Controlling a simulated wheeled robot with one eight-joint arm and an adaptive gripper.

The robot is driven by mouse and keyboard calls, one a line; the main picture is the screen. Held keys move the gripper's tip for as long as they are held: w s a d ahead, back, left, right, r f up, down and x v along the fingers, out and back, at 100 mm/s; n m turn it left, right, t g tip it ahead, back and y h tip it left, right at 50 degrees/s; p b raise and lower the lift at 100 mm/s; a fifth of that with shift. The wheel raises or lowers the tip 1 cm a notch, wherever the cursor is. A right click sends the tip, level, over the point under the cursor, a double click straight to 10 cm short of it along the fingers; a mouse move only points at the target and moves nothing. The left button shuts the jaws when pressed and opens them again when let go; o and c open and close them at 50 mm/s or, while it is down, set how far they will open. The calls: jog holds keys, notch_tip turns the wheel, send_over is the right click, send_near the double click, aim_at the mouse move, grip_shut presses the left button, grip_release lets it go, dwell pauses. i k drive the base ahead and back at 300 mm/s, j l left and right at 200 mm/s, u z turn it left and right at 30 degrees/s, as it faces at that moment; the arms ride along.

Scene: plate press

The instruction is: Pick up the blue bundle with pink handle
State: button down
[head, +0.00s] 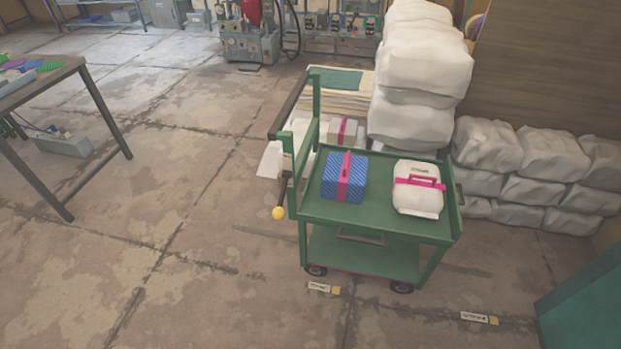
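The blue bundle (331,175) sits on the left part of the top shelf of a green cart (378,224) in the head view. It is a blue patterned block with a pink handle (346,168) strapped around its middle. A white bundle (417,199) with a pink handle rests to its right on the same shelf, with a gap between them. My gripper is not in the head view.
White sacks (418,70) are stacked behind the cart, and more lie to its right (545,155). A table (88,88) stands at the left. A teal cabinet (585,305) fills the lower right corner. The floor left of and in front of the cart is mostly clear.

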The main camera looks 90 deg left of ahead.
aim_at(344, 176)
jog(key=u, duration=3)
jog(key=i+j+z, duration=0.15)
jog(key=j, duration=0.2)
jog(key=i+j+z, duration=0.15)
jog(key=j, duration=0.15)
jog(key=i+j+z, duration=0.15)
jog(key=j, duration=0.25)
